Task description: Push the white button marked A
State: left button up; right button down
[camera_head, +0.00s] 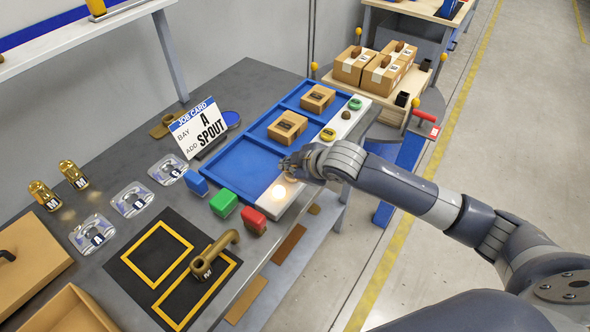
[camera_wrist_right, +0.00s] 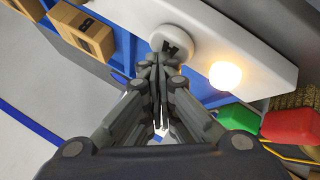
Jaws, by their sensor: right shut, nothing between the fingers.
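The white button marked with a dark letter (camera_wrist_right: 172,42) is a round knob on the white strip (camera_wrist_right: 235,30) in the right wrist view. The letter is turned and hard to read. My right gripper (camera_head: 287,165) is shut and empty at this strip. In the right wrist view its closed fingertips (camera_wrist_right: 158,62) overlap the button's lower edge; I cannot tell whether they press it. In the head view the gripper hides most of the button. A round lamp (camera_head: 278,191) glows warm white next to it. My left gripper is out of view.
The blue tray (camera_head: 240,165) holds two brown boxes (camera_head: 288,126). Along its white edge are a yellow button (camera_head: 328,134) and a green one (camera_head: 355,103). A green block (camera_head: 223,203) and a red block (camera_head: 253,220) stand nearby. A job card (camera_head: 199,128) reads A, SPOUT.

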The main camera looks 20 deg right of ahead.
aim_at(291, 175)
jog(key=shift+f, duration=0.2)
dwell(0.3)
jog(key=shift+s+f, duration=0.25)
jog(key=shift+f, duration=0.2)
jog(key=shift+p, duration=0.65)
jog(key=shift+r, duration=0.2)
jog(key=r+p, duration=0.6)
jog(key=shift+w+r, duration=0.25)
jog(key=shift+f, duration=0.1)
